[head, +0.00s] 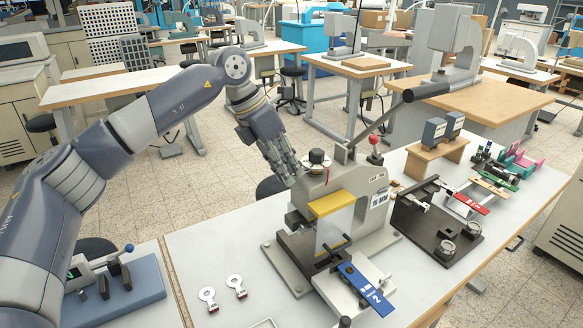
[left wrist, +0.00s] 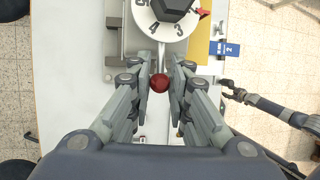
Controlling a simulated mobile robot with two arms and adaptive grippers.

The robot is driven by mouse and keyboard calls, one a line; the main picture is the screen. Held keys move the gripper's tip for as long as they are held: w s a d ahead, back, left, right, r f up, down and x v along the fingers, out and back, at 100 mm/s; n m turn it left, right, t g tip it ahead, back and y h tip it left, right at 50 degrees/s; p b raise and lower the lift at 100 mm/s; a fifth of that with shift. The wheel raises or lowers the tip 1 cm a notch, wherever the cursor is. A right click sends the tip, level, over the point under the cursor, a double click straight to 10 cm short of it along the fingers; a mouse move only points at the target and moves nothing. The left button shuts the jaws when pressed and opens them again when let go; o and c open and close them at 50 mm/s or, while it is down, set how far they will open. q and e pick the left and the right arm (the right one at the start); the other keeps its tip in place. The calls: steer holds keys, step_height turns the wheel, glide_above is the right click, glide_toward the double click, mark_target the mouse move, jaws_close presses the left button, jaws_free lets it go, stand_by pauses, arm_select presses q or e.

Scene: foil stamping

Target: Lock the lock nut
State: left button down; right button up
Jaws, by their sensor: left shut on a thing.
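The stamping press (head: 345,195) stands on the white bench, with a black knob (head: 316,156) on its top. The left wrist view shows a white numbered dial (left wrist: 165,18) under that knob. A short rod runs from below the dial to a red ball (left wrist: 160,83), likely the lock nut's handle; the nut itself is hidden. My left gripper (head: 290,172) reaches down beside the press top. In the left wrist view its fingers (left wrist: 160,72) are closed in on both sides of the red ball. My right gripper (left wrist: 232,90) shows small at the right, apart from the press.
The press's long black lever (head: 428,90) rises to the upper right. A blue plate marked 2 (head: 366,288) lies at the press front. A black fixture (head: 437,225) stands to the right. Two metal tags (head: 236,285) lie at the left on bare bench.

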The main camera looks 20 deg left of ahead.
arm_select(q)
steer(key=shift+r, duration=0.1)
steer(key=c, duration=1.7)
jaws_free()
steer(key=v, duration=1.2)
steer(key=shift+w, duration=0.1)
